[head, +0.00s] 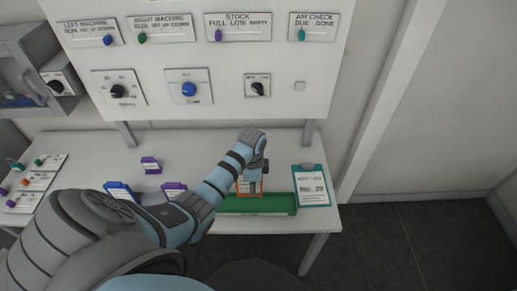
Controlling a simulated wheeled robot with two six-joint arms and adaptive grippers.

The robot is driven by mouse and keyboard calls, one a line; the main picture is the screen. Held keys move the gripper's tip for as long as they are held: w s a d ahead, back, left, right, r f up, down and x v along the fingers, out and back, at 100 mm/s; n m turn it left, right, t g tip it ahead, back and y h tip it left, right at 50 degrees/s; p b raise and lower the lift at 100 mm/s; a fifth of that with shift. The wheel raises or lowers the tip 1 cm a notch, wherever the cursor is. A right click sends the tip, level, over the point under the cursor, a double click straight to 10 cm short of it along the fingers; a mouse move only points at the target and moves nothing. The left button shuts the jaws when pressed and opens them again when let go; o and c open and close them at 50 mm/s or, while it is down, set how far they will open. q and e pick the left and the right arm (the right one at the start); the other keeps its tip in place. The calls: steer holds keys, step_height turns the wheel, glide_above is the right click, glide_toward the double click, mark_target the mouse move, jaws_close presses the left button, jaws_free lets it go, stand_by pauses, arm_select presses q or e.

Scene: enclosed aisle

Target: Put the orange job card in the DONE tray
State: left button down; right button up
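The orange job card (242,187), orange-edged with a pale face, is at the back edge of a long green tray (262,206) on the table. I cannot tell whether it stands in the tray or is held above it. No DONE label is readable on the tray. My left gripper (256,182) points down at the card, with its fingers overlapping it. The fingertips are too small to show whether they grip it. My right gripper is not in view.
A teal clipboard (313,187) lies right of the tray. A purple card (150,165) stands at the back; blue (118,190) and purple (172,188) cards are nearer my arm. A control panel (215,60) rises behind the table (290,150). Open floor (420,240) is right.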

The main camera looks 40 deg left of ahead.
mark_target(254, 196)
arm_select(q)
step_height(254, 196, down, 3)
steer(key=shift+s+r, duration=0.1)
steer(key=shift+r, duration=0.05)
step_height(254, 196, down, 6)
steer(key=b, duration=0.7)
steer(key=shift+b, duration=0.35)
steer(key=shift+r+p, duration=0.3)
steer(key=shift+r, duration=0.05)
steer(key=shift+f, duration=0.1)
steer(key=c, duration=1.8)
jaws_free()
steer(key=shift+f, duration=0.1)
steer(key=o, duration=0.7)
